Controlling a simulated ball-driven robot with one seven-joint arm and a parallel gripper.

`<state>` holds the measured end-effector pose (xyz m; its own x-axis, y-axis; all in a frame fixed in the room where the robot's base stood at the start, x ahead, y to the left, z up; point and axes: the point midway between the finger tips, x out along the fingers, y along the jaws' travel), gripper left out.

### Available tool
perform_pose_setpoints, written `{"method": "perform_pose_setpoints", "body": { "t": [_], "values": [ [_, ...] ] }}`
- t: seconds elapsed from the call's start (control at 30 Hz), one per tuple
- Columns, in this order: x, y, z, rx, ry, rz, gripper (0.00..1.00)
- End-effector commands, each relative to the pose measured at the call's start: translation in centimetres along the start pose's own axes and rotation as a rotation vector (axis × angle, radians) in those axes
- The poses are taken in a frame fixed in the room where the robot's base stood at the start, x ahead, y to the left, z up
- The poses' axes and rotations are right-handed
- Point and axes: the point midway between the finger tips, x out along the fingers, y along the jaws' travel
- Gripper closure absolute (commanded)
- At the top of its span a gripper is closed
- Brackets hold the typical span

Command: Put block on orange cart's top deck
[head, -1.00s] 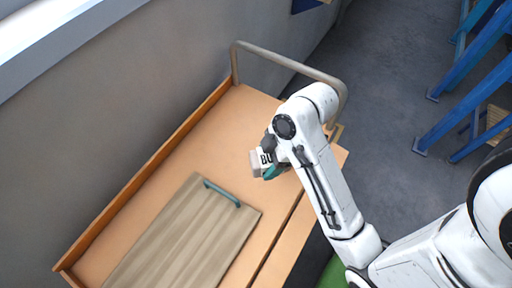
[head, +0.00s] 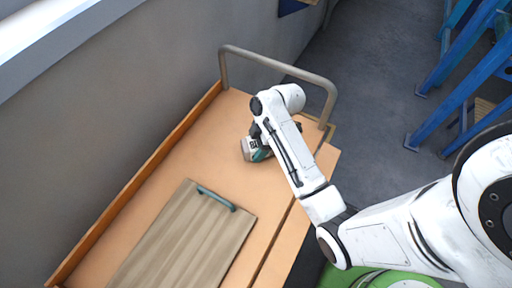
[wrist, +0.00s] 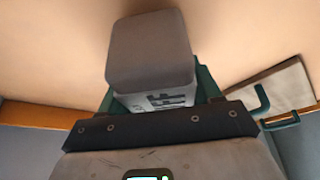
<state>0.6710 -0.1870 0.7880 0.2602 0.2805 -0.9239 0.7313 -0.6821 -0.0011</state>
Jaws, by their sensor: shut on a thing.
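A small grey-white block (head: 247,150) with dark lettering is held in my gripper (head: 262,153), over the orange cart's top deck (head: 240,115). In the wrist view the block (wrist: 150,52) sits between the green fingers of my gripper (wrist: 155,95), with the orange deck behind it. My gripper is shut on the block. The fingertips are partly hidden by the block and the wrist. I cannot tell whether the block touches the deck or is just above it.
A wooden board (head: 185,240) with a green handle (head: 216,198) lies on the near part of the deck. A grey tube rail (head: 280,68) stands at the deck's far end. A wall (head: 110,130) runs along the left. Blue frames (head: 460,95) stand at the right.

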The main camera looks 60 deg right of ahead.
Motion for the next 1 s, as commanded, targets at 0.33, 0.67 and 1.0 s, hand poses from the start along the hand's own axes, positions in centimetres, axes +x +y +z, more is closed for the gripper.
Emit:
{"method": "perform_pose_setpoints", "body": {
  "t": [0.33, 0.67, 1.0],
  "values": [
    [1.1, 0.1, 0.5, -0.001, 0.000, 0.004, 0.96],
    [1.4, 0.0, 0.6, 0.000, 0.000, 0.002, 0.23],
    [1.3, 0.0, 0.6, 0.000, 0.000, 0.002, 0.11]
  ]
}}
